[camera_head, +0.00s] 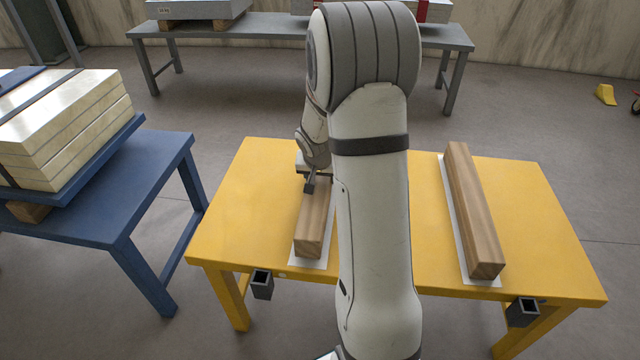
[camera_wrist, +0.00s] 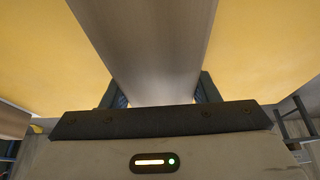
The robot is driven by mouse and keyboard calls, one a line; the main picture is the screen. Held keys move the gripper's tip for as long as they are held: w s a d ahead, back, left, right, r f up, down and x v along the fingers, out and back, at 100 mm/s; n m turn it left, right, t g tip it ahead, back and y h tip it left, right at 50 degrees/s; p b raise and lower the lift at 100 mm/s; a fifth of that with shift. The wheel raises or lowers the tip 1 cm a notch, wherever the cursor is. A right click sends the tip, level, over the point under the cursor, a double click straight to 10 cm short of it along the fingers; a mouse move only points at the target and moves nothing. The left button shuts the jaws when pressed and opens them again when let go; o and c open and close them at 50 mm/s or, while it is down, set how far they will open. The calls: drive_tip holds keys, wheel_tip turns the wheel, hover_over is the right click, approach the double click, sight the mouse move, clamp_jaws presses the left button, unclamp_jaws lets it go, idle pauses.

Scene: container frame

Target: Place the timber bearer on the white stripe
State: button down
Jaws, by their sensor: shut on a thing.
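A timber bearer (camera_head: 313,222) lies along the left white stripe (camera_head: 299,255) on the yellow table (camera_head: 237,213). The stripe shows as a thin white edge beside and in front of the bearer. My gripper (camera_head: 312,182) is over this bearer, shut on it. In the wrist view the bearer (camera_wrist: 150,45) runs between my two fingers (camera_wrist: 162,90). My arm hides part of the bearer's right side in the head view. I cannot tell whether the bearer touches the stripe. A second timber bearer (camera_head: 472,215) lies on the right white stripe (camera_head: 458,245).
A blue table (camera_head: 130,190) with a strapped stack of pale slabs (camera_head: 65,125) stands at the left. A grey table (camera_head: 270,30) with loads on it stands behind. A small yellow object (camera_head: 606,94) lies on the floor at the right. The yellow table's middle is partly hidden by my arm.

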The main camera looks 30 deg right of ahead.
drive_tip(key=shift+f, duration=0.3)
drive_tip(key=shift+f, duration=0.15)
drive_tip(key=c, duration=0.5)
unclamp_jaws()
